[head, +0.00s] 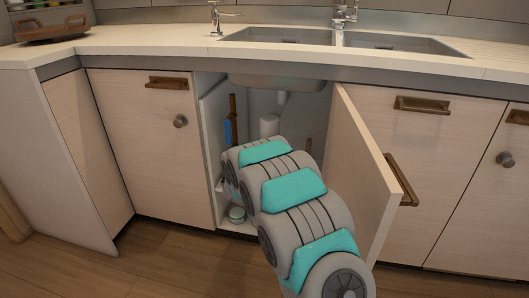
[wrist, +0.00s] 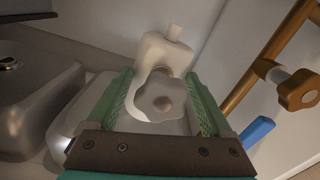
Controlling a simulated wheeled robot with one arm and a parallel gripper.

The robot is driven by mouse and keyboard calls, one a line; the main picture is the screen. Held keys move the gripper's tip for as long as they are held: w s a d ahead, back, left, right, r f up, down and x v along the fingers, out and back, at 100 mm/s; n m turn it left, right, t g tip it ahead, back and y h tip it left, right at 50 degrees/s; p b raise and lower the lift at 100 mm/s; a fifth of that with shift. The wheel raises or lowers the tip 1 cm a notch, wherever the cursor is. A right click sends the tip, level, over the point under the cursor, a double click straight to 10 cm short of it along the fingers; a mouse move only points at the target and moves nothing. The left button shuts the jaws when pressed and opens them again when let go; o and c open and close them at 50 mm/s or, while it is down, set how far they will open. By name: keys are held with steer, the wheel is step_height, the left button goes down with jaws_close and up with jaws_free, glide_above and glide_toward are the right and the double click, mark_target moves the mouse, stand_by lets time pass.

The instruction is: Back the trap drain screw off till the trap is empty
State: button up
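In the wrist view, the trap drain screw (wrist: 161,99) is a pale lobed knob with a small round centre, in front of the white trap body (wrist: 166,50). My gripper (wrist: 162,76) has its two green fingers apart, one on each side of the knob. A gap shows between the knob and each finger, so I see no grip on it. In the head view, my arm reaches into the open cabinet under the sink and hides my gripper and the screw. No water is visible.
The open cabinet door (head: 362,170) stands right of my arm. A brown pipe (wrist: 268,62) with a lobed valve knob (wrist: 298,90) and a blue piece (wrist: 257,132) are right in the wrist view.

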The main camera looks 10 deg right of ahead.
steer(key=shift+o, duration=1.2)
steer(key=shift+f, duration=0.1)
steer(key=shift+s+a, duration=0.1)
steer(key=shift+s, duration=0.05)
steer(key=shift+v, duration=1.85)
steer(key=v, duration=0.3)
steer(key=shift+s, duration=0.1)
steer(key=shift+a, duration=0.1)
